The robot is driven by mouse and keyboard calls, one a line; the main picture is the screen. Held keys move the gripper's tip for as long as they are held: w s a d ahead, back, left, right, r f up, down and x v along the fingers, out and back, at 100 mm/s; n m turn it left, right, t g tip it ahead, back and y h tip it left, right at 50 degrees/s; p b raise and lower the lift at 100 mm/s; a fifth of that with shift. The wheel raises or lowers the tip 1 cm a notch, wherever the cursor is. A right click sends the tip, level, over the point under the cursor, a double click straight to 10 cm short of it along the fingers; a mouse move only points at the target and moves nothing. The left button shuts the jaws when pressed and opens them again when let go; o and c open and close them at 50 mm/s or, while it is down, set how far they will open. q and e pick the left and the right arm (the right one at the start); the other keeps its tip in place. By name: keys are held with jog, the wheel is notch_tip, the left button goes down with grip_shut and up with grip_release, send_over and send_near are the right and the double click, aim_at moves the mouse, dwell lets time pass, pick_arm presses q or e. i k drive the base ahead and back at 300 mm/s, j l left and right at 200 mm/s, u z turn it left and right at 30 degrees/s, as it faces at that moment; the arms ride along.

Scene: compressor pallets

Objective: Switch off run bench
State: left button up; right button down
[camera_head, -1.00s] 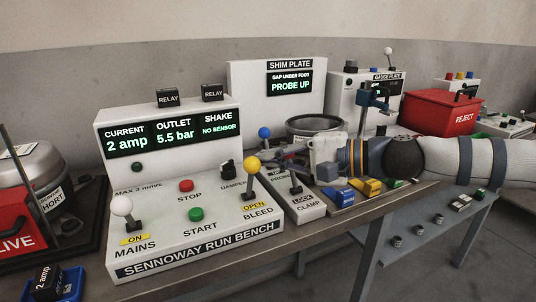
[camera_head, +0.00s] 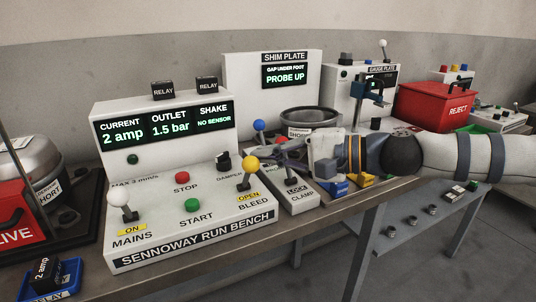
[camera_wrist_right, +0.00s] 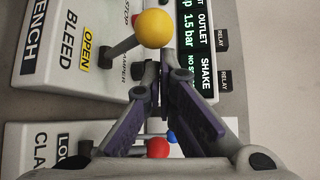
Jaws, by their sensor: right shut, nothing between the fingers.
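The white Sennoway run bench (camera_head: 190,232) stands at left centre. Its display reads current 2 amp, outlet 1.5 bar, shake no sensor. The mains lever (camera_head: 118,199) has a white knob above an ON label. The red stop button (camera_head: 182,177) and green start button (camera_head: 192,204) are on the sloping panel. The bleed lever's yellow knob (camera_head: 250,163) stands by an OPEN label; it also shows in the right wrist view (camera_wrist_right: 154,28). My right gripper (camera_head: 266,152) is shut and empty, just right of the yellow knob; whether they touch is unclear. My left gripper is out of view.
The shim plate station (camera_head: 240,75), reading PROBE UP, stands behind on the right. A clamp block (camera_head: 297,200) adjoins the bench. A red reject box (camera_head: 437,108) is further right. A red LIVE box (camera_head: 14,225) and blue relay tray (camera_head: 68,282) are at left.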

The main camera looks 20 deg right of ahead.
aim_at(118, 196)
jog(key=k+l, duration=0.3)
jog(key=l, duration=0.15)
jog(key=k+l, duration=0.3)
jog(key=l, duration=0.15)
